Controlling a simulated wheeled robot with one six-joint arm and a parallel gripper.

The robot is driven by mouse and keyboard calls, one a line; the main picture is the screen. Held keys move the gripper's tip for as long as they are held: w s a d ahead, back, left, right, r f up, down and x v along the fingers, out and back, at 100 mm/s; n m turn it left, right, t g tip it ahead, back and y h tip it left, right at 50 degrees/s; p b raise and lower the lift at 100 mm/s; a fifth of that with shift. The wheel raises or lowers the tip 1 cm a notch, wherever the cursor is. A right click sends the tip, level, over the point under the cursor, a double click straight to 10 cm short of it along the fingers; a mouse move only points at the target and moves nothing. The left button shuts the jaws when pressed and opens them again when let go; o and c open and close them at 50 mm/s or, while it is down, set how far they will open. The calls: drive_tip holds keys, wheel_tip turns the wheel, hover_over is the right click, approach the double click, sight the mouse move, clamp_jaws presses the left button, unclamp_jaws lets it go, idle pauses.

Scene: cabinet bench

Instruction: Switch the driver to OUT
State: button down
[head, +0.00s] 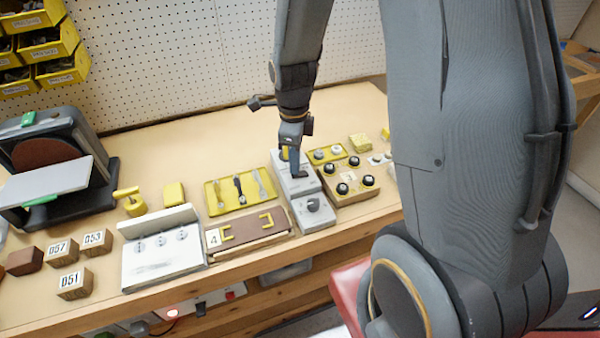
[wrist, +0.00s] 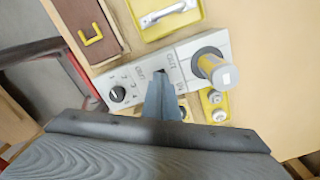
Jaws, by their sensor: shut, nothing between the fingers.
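The driver looks to be the light grey box (head: 316,216) on the bench, right of the brown panel. In the wrist view the grey box (wrist: 135,75) runs slantwise, with a black knob (wrist: 118,94) at its lower left end and a yellow and grey cylinder (wrist: 213,66) at its upper right. Small dark lettering sits between them, too blurred to read surely. My gripper (head: 297,172) points down over the box, fingers together and empty. In the wrist view my gripper (wrist: 160,78) covers the middle of the box, hiding any switch there. I cannot tell whether it touches.
A brown panel with yellow handles (head: 245,228) and a yellow tool tray (head: 212,204) lie left of the box. A knob box (head: 348,201) stands close on its right. A white panel (head: 165,275) and numbered blocks (head: 75,284) are farther left. The bench behind is clear.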

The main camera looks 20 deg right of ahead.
sight(296, 176)
drive_tip(key=shift+f+b, duration=0.3)
drive_tip(key=shift+f, duration=0.3)
drive_tip(key=shift+r, duration=0.15)
wheel_tip(296, 176, up, 7)
drive_tip(key=p, duration=0.6)
idle(0.5)
idle(0.3)
drive_tip(key=s+r+n+b, duration=0.1)
drive_tip(key=s+n+b, duration=0.2)
drive_tip(key=n, duration=0.9)
drive_tip(key=s+r+n+t+b, duration=0.1)
drive_tip(key=s+n+b, duration=0.2)
drive_tip(key=n, duration=0.9)
drive_tip(key=s, duration=0.3)
drive_tip(key=shift+r, duration=0.25)
drive_tip(key=shift+w+a, duration=0.1)
